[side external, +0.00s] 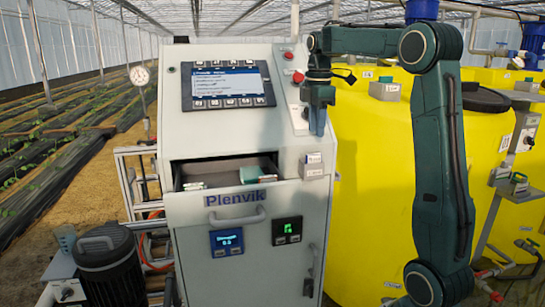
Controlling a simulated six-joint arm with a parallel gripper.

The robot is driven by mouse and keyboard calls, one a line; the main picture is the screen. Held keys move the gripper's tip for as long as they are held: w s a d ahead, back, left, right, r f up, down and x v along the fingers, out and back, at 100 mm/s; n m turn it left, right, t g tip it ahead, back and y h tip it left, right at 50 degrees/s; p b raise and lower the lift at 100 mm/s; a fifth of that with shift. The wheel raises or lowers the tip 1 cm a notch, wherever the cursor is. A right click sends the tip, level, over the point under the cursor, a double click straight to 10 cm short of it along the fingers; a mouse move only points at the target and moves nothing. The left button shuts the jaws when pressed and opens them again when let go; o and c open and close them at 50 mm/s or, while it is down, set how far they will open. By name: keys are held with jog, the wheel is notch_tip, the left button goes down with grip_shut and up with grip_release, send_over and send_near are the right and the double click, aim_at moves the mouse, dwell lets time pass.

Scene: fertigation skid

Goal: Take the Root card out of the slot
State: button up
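My gripper (318,130) points down in front of the right part of the cabinet's sloped face. It is above a small light grey box (313,172) on the cabinet's right front edge, with a visible gap between them. A pale piece with small dark print (314,158) shows at the top of this box. It may be a card in a slot, but I cannot read its name. The fingers overlap in this view, so I cannot tell whether they are open. I see nothing held below the fingertips.
The grey cabinet (188,125) has a screen (228,83) and an open drawer (220,168) holding a teal item (260,175) and small pale items. Red buttons (298,77) sit near my gripper. A yellow tank (375,190) stands behind my arm. A dark motor (106,262) stands front left.

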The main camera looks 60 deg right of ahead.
aim_at(313, 163)
jog(key=shift+f, duration=1.2)
jog(key=shift+w+a+f, duration=0.1)
jog(key=shift+a+f, duration=0.05)
jog(key=shift+f, duration=2.45)
grip_shut()
